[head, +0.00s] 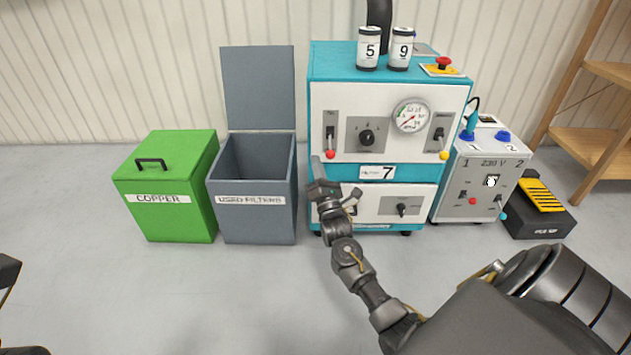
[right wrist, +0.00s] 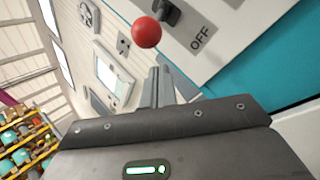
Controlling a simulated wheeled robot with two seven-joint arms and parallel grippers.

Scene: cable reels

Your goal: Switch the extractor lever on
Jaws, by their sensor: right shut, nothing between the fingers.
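The teal and white machine (head: 340,170) has a lever with a red ball (head: 330,155) at its front left and one with a yellow ball (head: 443,155) at its right; their labels are too small to read. Both balls sit low on their plates. In the right wrist view the red ball (right wrist: 146,32) is beside the word OFF. My right gripper (head: 316,162) is shut and empty, just below and left of the red ball; its fingertips (right wrist: 160,72) appear apart from it. My left gripper is out of view; only dark parts of mine show at the left edge.
A dial gauge (head: 411,115) and black knob (head: 366,138) lie between the levers. Canisters (head: 369,48) and a red button (head: 443,63) are on top. An open grey bin (head: 252,222) and green copper box (head: 170,215) stand left, a 230 V unit (head: 462,185) right.

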